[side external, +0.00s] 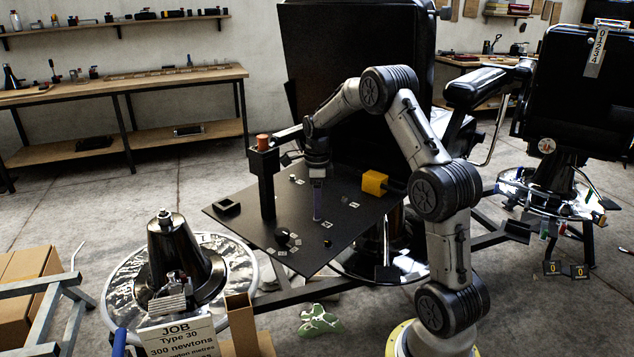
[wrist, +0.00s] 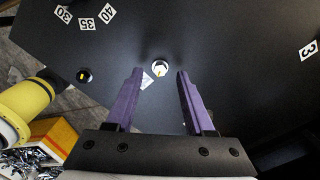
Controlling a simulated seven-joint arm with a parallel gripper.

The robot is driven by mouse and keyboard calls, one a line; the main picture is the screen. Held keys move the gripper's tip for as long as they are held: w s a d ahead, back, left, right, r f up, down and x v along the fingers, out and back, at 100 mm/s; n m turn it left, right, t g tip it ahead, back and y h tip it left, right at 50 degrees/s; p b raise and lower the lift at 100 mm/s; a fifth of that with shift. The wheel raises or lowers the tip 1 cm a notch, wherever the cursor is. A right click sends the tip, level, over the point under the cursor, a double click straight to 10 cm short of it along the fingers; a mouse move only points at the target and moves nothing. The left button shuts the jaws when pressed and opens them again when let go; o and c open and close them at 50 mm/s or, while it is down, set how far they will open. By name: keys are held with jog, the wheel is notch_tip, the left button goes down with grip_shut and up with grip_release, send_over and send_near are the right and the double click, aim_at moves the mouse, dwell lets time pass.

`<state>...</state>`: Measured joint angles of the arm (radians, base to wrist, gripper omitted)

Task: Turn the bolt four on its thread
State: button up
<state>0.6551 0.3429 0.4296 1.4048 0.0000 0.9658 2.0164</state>
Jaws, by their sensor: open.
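In the wrist view a round silver bolt head (wrist: 160,67) with a yellow mark shows on the black plate (wrist: 225,50). A small white label (wrist: 147,81) lies beside it, partly hidden by a finger, and I cannot read its number. My gripper (wrist: 158,73) is open, its two purple fingers apart, with the bolt head just past and between the tips in the picture. I see no contact. In the side view my gripper (side external: 317,218) points down over the plate (side external: 345,228); the fingers hide the bolt there.
A second, dark round fitting (wrist: 84,76) with a yellow mark sits to the left. A yellow block (side external: 374,182) stands at the plate's right. A black post (side external: 266,185) with an orange top rises on the left. Number labels (wrist: 86,23) lie on the plate.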

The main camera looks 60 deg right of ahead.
notch_tip(320, 180, up, 13)
jog(key=shift+f, duration=0.2)
dwell(0.4)
notch_tip(320, 180, down, 14)
jog(key=m, duration=3.6)
jog(key=shift+f, duration=0.15)
grip_shut()
